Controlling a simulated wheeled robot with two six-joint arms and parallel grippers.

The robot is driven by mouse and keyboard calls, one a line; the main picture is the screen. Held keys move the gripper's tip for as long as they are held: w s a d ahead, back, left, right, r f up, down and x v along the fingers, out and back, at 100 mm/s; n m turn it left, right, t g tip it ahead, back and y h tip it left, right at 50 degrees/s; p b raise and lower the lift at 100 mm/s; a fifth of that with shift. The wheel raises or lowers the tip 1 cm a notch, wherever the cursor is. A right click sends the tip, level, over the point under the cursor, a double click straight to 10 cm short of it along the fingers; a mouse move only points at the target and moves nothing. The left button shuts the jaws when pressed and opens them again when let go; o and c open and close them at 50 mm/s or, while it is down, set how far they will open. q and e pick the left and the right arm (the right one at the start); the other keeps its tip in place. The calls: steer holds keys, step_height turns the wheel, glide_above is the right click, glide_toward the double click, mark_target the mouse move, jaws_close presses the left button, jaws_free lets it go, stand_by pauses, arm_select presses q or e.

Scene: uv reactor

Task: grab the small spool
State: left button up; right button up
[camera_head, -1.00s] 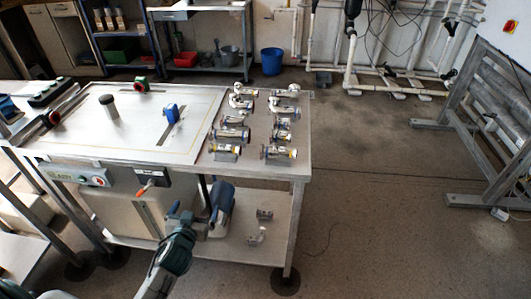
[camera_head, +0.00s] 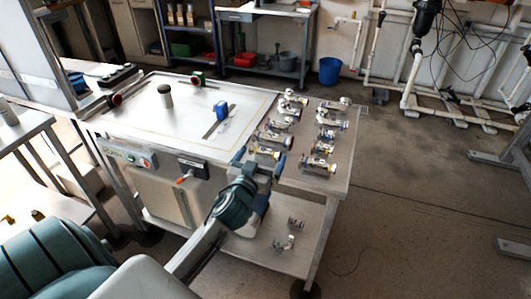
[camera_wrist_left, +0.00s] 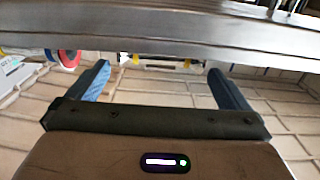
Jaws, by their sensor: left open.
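Several metal spools and pipe fittings, some with coloured end rings, lie in two columns on the right part of the workbench (camera_head: 295,173). The front spools are a left one (camera_head: 263,153) and a right one (camera_head: 318,163). I cannot tell which is the small spool. My left gripper (camera_head: 260,163) is open and empty at the bench's front edge, just before the front left spool. In the left wrist view, the left gripper's blue fingers (camera_wrist_left: 158,72) stand wide apart, facing the bench edge (camera_wrist_left: 160,35). My right gripper is not in view.
A dark cylinder (camera_head: 165,95) and a blue clamp (camera_head: 221,110) stand on the bench's pale plate. Two fittings (camera_head: 284,243) lie on the lower shelf. A blue bucket (camera_head: 330,71) stands behind.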

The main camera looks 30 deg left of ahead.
arm_select(q)
steer(key=shift+p+x, duration=0.4)
steer(key=shift+x, duration=1.55)
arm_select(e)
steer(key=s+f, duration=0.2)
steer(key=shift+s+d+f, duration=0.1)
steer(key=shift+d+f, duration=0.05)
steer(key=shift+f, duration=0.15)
arm_select(q)
steer(key=shift+c, duration=0.4)
steer(key=c, duration=0.9)
steer(key=shift+o, duration=0.2)
